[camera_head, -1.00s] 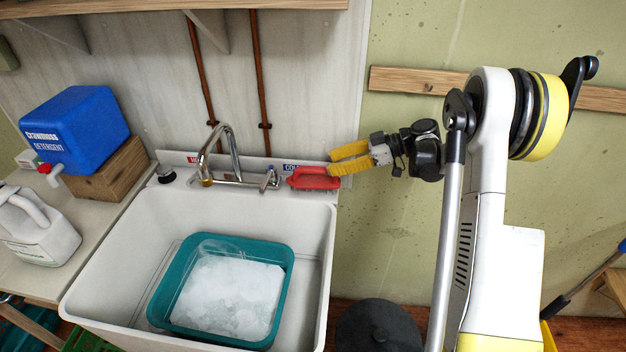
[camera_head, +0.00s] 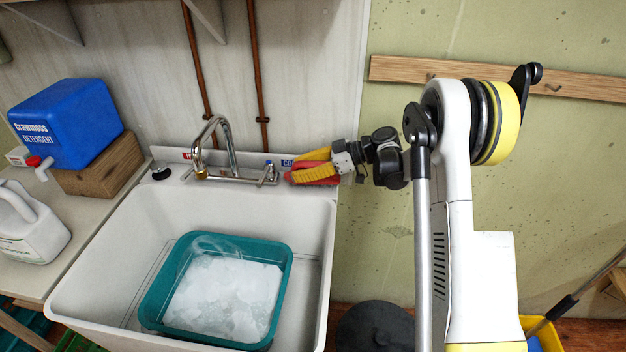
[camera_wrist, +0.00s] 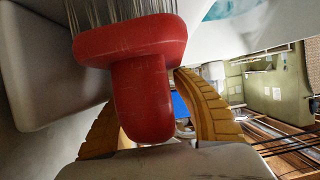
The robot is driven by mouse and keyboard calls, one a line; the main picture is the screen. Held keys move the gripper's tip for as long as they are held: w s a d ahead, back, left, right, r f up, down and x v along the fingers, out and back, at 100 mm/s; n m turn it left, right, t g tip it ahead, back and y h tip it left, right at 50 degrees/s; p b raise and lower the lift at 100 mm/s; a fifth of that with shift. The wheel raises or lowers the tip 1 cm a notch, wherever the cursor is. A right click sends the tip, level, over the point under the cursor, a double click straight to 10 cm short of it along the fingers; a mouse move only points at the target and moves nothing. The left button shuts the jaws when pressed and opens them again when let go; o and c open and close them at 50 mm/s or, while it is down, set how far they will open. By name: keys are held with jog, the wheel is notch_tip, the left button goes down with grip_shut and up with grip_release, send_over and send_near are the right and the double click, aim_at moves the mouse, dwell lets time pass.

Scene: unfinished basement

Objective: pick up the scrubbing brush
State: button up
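The red scrubbing brush (camera_head: 291,179) is at the right end of the sink's back ledge, largely covered by my yellow gripper fingers in the head view. In the wrist view the brush (camera_wrist: 142,95) is large and near, with grey bristles at the top and its red handle end pointing down. My gripper (camera_head: 300,171) is at the brush with its fingers apart. In the wrist view one finger shows on each side of the handle, with gaps visible beside it. The left fingertip is hidden behind the brush, and I cannot tell whether either finger touches it.
A white sink (camera_head: 99,282) holds a teal basin (camera_head: 152,300) of suds. The faucet (camera_head: 230,160) stands left of the brush. A blue detergent container (camera_head: 70,122) and white jug (camera_head: 28,228) are at the left. The green wall is close behind my arm.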

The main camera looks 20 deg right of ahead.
jog(key=shift+d+r, duration=0.1)
grip_shut()
jog(key=shift+r, duration=0.1)
